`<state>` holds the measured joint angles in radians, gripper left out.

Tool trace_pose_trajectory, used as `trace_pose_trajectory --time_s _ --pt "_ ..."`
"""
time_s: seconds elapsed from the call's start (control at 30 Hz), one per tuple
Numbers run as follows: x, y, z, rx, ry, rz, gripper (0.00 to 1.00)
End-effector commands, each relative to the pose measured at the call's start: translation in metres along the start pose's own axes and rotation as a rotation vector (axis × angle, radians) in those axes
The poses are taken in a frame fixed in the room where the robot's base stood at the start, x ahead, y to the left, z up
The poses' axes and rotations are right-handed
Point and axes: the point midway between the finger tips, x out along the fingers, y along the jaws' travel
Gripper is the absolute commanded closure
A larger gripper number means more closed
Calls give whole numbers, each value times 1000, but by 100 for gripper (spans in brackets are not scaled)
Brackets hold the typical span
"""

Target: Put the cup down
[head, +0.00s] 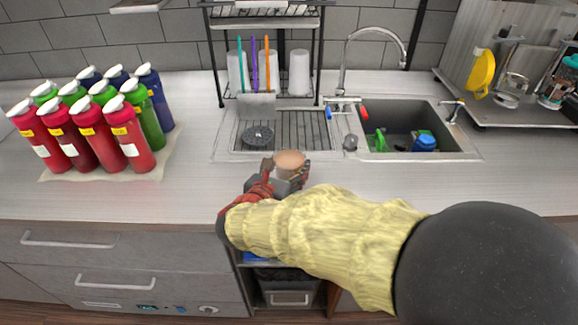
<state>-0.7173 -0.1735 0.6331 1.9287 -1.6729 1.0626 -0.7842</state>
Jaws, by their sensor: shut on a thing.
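A small cup (290,161) with a tan-orange top shows in the head view, just in front of the metal drainer. My gripper (286,172) is around it, shut on it, with a finger on each side. The cup appears upright. Its lower part is hidden by my gripper, so I cannot tell whether its base touches the counter. The light countertop (210,195) lies below and around my gripper.
Red, green and blue bottles (100,120) stand on a mat at the left. A drainer with a dark round piece (258,136) and a rack (265,70) are behind the cup. A sink (405,130) is at the right. The counter left of my gripper is clear.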

Motion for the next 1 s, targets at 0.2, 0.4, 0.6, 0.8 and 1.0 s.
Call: trace_pose_trajectory --time_s 0.2,0.4,0.6,0.8,1.0 --pt "0 0 -2 -1 0 0 35" --pt "0 0 -2 -1 0 0 25" --pt "0 0 -2 -1 0 0 25" --pt "-5 0 3 -2 0 2 25" --pt "-40 2 4 -2 0 4 25"
